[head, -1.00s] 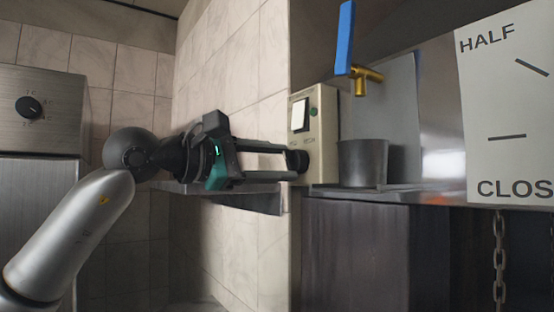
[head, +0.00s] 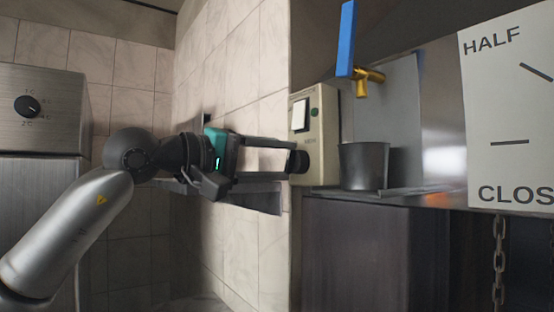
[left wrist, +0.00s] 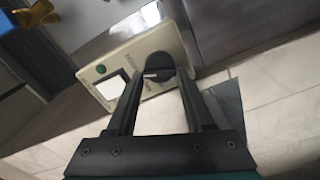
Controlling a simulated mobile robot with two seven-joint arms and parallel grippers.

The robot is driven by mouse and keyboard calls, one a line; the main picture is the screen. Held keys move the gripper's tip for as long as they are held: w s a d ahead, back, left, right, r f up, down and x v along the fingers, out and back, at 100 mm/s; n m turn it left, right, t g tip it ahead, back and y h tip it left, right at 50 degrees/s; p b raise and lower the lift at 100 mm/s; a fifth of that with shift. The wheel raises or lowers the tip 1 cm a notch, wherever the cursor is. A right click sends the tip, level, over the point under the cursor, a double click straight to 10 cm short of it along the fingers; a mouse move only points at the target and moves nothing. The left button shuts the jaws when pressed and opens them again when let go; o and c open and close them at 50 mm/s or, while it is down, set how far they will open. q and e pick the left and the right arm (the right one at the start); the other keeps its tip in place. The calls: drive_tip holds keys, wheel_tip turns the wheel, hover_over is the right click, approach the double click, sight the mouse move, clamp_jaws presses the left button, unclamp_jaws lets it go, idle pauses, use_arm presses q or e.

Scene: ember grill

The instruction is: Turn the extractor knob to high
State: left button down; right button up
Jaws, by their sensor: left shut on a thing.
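The extractor knob (head: 298,161) is a round black knob on the front of a cream control box (head: 323,130) on the wall. In the left wrist view, the knob (left wrist: 157,66) shows a pale pointer line, with small lettering on the box around it too blurred to read surely. My left gripper (head: 290,159) reaches in from the left and is shut on the knob, its long dark fingers either side of it. The fingertips (left wrist: 158,88) partly cover the knob. My right gripper is not in view.
The box carries a white rocker switch (head: 300,115) and a green button (head: 314,112). A grey metal pot (head: 362,166) stands right of it, below a brass tap with a blue lever (head: 345,40). A narrow ledge (head: 255,187) lies under my gripper. A sign (head: 510,110) hangs at right.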

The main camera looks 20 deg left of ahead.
use_arm(q)
drive_tip(key=shift+m, duration=0.8)
drive_tip(key=shift+c, duration=1.4)
unclamp_jaws()
drive_tip(key=b+v, duration=0.4)
drive_tip(key=v, duration=1.1)
drive_tip(key=shift+a, duration=0.1)
